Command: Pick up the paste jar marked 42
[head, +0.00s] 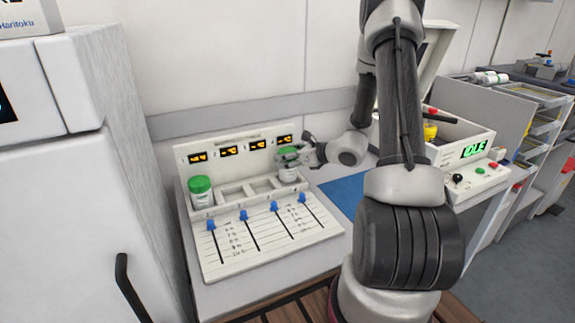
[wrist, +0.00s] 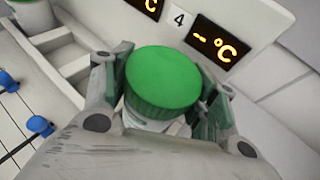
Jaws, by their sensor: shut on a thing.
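A white jar with a green lid (head: 288,175) is at the right end of the row of slots on the warming stand (head: 262,260). My gripper (head: 292,157) is shut around this jar. In the wrist view the green lid (wrist: 165,78) lies between the two fingers of my gripper (wrist: 160,105). Its marking cannot be read, and I cannot tell whether its base touches the slot. A second white jar with a green lid (head: 201,192) stands in the leftmost slot, its label too small to read.
Two middle slots (head: 248,190) are empty. Blue sliders (head: 243,215) line the stand's front panel. The display by number 4 (wrist: 214,41) shows dashes. A blue mat (head: 344,194) lies right of the stand, before a machine with an IDLE display (head: 474,149). A white cabinet (head: 80,200) stands left.

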